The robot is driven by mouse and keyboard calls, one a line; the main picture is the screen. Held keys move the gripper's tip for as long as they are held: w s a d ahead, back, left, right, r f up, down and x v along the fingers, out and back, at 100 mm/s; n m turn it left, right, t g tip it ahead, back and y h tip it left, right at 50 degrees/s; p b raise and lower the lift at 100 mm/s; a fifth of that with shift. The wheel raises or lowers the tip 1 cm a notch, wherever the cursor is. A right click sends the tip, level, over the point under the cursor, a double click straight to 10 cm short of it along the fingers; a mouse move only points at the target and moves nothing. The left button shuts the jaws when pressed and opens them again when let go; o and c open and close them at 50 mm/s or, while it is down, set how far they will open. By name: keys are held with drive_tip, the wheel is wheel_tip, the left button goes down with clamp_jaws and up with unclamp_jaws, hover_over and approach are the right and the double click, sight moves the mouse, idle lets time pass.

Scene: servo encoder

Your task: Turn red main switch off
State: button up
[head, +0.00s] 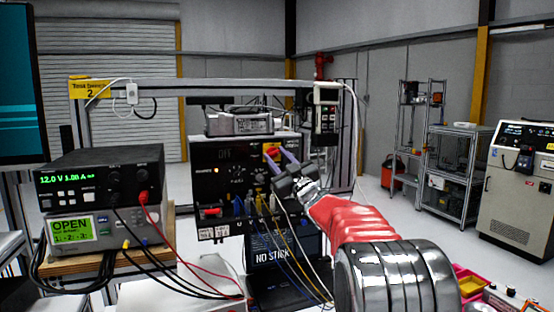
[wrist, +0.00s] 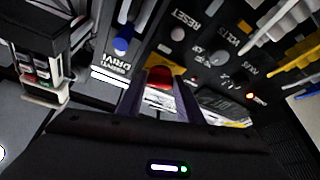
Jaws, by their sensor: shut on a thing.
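The red main switch (wrist: 159,77) is a red knob on a yellow plate (head: 271,148) on the front of a black panel unit (head: 225,180). In the wrist view the knob sits between my gripper's two purple fingers (wrist: 160,90), which are shut on it. In the head view my gripper (head: 277,163) reaches the panel's upper right from the right, and its fingers hide part of the switch. The knob's exact angle is hard to read. A small display at the panel's upper left seems to read "OFF", dimly.
Several coloured plugs and cables (head: 255,205) hang from the panel's lower part, below my gripper. A power supply (head: 105,185) stands at the left. A handheld unit (head: 326,110) hangs on the frame just right of and above the switch. Its keypad (wrist: 40,70) is close in the wrist view.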

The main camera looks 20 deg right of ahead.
drive_tip(key=n+g+y, duration=0.1)
drive_tip(key=n, duration=0.2)
drive_tip(key=n+g+y, duration=0.1)
drive_tip(key=n, duration=0.2)
drive_tip(key=n+y, duration=0.1)
drive_tip(key=n, duration=0.2)
drive_tip(key=shift+d+r+n+g+y, duration=0.1)
drive_tip(key=shift+d+n+g+y, duration=0.1)
drive_tip(key=shift+n+g+y, duration=0.15)
drive_tip(key=n+g, duration=0.2)
drive_tip(key=n, duration=0.3)
drive_tip(key=shift+r, duration=0.1)
drive_tip(key=shift+a+n+g, duration=0.1)
drive_tip(key=shift+n+g, duration=0.25)
drive_tip(key=shift+n, duration=0.5)
drive_tip(key=o, duration=1)
drive_tip(key=shift+c, duration=0.2)
drive_tip(key=shift+o, duration=0.6)
drive_tip(key=shift+r, duration=0.1)
drive_tip(key=shift+s+d, duration=0.15)
drive_tip(key=shift+d, duration=0.05)
drive_tip(key=v, duration=1.3)
drive_tip(key=shift+s, duration=0.15)
